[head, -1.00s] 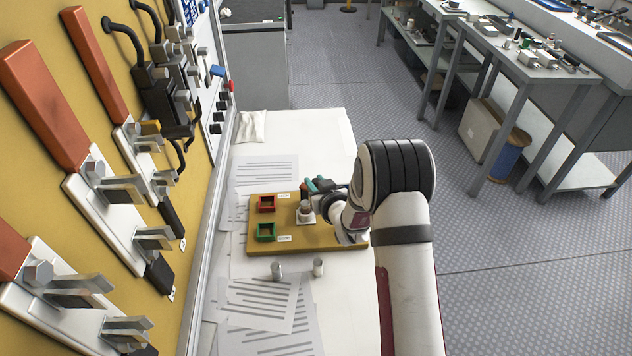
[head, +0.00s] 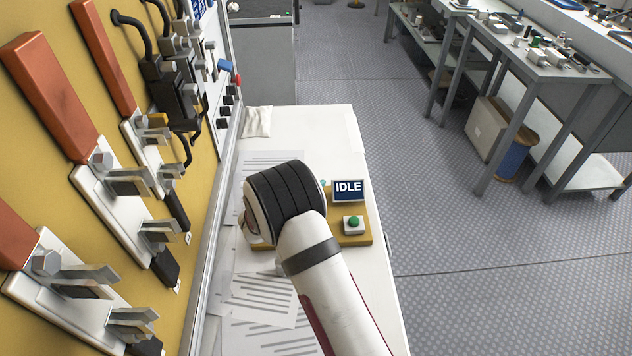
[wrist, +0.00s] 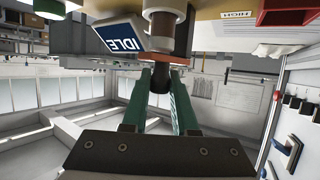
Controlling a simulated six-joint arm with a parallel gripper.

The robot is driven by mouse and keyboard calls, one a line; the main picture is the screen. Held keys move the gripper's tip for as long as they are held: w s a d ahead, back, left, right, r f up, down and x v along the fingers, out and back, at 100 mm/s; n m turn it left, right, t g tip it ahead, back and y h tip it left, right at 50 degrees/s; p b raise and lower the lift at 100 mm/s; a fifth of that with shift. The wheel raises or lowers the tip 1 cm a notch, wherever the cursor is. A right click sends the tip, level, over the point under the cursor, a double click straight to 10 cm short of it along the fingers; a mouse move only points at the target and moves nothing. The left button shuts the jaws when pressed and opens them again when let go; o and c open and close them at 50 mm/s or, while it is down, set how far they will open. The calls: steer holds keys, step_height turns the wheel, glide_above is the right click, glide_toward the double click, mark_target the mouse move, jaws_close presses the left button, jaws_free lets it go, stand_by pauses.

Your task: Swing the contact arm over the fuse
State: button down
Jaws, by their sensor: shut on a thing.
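In the wrist view my gripper (wrist: 160,78) has its two green fingers closed on a dark handle (wrist: 158,77), which appears to belong to the contact arm. A brown bar (wrist: 172,59) shows just beyond the handle, close to an upright cylinder with grey and brown parts (wrist: 162,22). I cannot tell for sure whether this cylinder is the fuse or a post, nor whether the bar touches it. In the head view my own arm hides the fuse, the contact arm and nearly all of the gripper.
The tester board (head: 355,239) carries a display reading IDLE (head: 348,190) and a green button (head: 353,222). A HIGH label (wrist: 238,14) shows in the wrist view. Printed sheets (head: 262,295) lie on the white table. A yellow switch panel (head: 60,130) stands close on the left.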

steer(key=shift+a+m+g+h, duration=0.2)
steer(key=shift+m+g+h, duration=0.2)
steer(key=shift+m+h, duration=0.2)
steer(key=shift+a+m+g+h, duration=0.15)
steer(key=shift+m+g+h, duration=0.25)
steer(key=shift+m+h, duration=0.15)
steer(key=shift+m, duration=0.25)
steer(key=c, duration=0.7)
jaws_free()
steer(key=v, duration=0.7)
steer(key=shift+a+r, duration=0.15)
steer(key=shift+a, duration=0.1)
